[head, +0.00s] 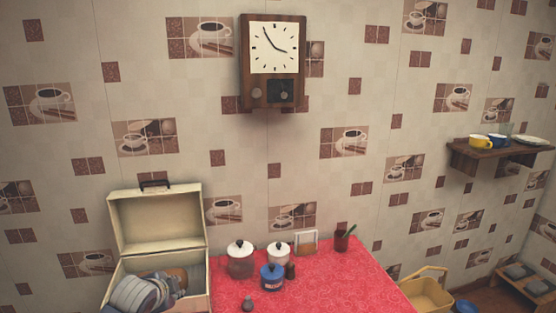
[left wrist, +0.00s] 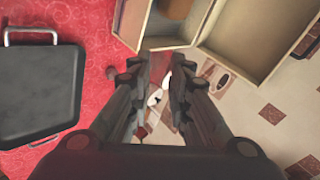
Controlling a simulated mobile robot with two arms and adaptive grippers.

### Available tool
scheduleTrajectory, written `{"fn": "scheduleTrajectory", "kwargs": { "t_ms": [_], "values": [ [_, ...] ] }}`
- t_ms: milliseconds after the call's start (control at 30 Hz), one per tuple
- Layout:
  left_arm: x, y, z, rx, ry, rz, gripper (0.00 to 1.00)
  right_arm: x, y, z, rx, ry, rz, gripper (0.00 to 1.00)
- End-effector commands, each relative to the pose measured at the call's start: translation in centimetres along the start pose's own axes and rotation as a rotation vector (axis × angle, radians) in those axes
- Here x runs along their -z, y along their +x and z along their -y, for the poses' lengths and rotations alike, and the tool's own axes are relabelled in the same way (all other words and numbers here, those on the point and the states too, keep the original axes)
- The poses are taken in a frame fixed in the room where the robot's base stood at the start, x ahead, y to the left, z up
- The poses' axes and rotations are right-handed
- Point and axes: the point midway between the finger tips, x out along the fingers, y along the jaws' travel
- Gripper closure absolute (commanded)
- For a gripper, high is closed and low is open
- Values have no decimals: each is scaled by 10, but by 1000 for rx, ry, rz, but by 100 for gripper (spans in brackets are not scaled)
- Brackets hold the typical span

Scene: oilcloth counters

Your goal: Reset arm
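My left gripper (left wrist: 164,68) shows in the left wrist view with its two dark fingers apart and nothing held between them. Past its fingertips are red cloth, some small blurred items and patterned wall tiles. My right gripper is in neither view.
An open cream box (head: 157,220) stands on the red counter (head: 340,285); it also shows in the left wrist view (left wrist: 240,55), close beyond the fingers. A dark handled tray (left wrist: 40,95) lies left. Canisters (head: 240,262) and a brown cup (head: 342,242) stand at the back.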

Motion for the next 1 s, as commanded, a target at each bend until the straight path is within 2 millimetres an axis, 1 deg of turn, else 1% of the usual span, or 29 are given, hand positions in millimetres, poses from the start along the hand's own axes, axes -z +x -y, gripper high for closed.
{"fn": "scheduleTrajectory", "kwargs": {
  "t_ms": [33,67,100,167,200,267,300,367,400,500,600,700,800,1000],
  "values": [
    [0,-3,-38,-46,-45,-3,82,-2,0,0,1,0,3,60],
    [0,-7,-56,-67,-74,-2,82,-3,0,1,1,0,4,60],
    [-1,-12,-80,-96,-118,1,82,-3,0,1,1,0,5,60],
    [-3,-22,-114,-136,-182,10,82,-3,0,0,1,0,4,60],
    [-6,-30,-136,-163,-228,18,82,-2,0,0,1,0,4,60],
    [-10,-43,-167,-201,-297,34,82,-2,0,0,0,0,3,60],
    [-14,-53,-186,-227,-346,48,82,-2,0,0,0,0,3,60],
    [-21,-69,-214,-261,-418,73,82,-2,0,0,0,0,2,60],
    [-25,-81,-231,-282,-469,91,82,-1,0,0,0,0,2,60],
    [-38,-110,-268,-326,-588,145,82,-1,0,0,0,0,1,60],
    [-50,-135,-293,-354,-686,197,82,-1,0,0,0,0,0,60],
    [-60,-156,-311,-374,-766,243,82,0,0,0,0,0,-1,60],
    [-68,-176,-326,-386,-832,286,82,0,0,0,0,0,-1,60],
    [-85,-210,-347,-401,-948,370,82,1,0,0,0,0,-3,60]
  ]
}}
